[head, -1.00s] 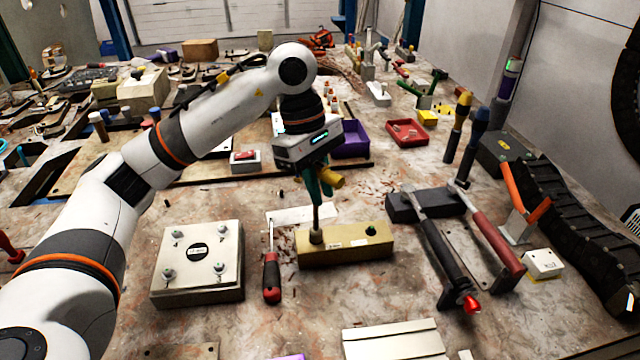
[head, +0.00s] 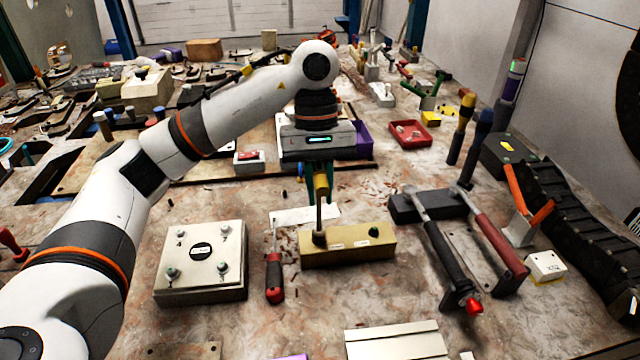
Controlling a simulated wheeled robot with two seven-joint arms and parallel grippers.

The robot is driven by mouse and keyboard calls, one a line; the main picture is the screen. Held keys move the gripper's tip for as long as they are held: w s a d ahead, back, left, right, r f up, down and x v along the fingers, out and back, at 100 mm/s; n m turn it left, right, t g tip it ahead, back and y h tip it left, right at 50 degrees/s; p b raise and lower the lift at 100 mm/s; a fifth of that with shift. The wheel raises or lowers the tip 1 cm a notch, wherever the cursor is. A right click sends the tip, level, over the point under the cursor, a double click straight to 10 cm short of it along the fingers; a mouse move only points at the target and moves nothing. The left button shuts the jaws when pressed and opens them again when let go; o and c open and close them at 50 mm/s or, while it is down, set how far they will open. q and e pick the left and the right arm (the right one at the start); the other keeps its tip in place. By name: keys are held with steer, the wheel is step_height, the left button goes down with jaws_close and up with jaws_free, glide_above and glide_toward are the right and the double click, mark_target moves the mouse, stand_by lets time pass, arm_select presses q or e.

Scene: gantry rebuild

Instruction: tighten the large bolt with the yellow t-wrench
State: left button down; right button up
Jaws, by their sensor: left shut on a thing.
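My left gripper (head: 320,192) is shut on the yellow t-wrench (head: 321,184), holding it by its yellow handle. The handle points roughly toward the camera. The wrench's shaft runs down, close to upright, to the left end of a brass-coloured block (head: 346,250). A dark socket end sits on the block's top there. The large bolt cannot be made out; the socket end may hide it. A dark green-topped hole or fitting shows at the block's right end. My right gripper is not in view.
A red-and-black screwdriver (head: 274,278) lies just left of the block. A pale plate with several bolts (head: 202,262) is further left. Two hammers (head: 445,262) lie to the right, heads on a dark block. A red tray (head: 409,135) stands behind. The table in front is partly clear.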

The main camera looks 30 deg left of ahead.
mark_target(318, 168)
arm_select(q)
steer(key=shift+w+a+r+m+y+p, duration=0.15)
steer(key=shift+r+m+p, duration=0.25)
steer(key=shift+m+p, duration=0.45)
steer(key=shift+a+r+m+y+p, duration=0.1)
steer(key=shift+r+m+y+p, duration=0.25)
steer(key=shift+m, duration=0.8)
steer(key=shift+s+d+r+p, duration=0.1)
steer(key=shift+s+r+p, duration=0.05)
steer(key=shift+r+p, duration=0.3)
steer(key=shift+s+d+r+p, duration=0.1)
steer(key=shift+r+p, duration=0.25)
steer(key=shift+r, duration=0.3)
steer(key=shift+w+a, duration=0.1)
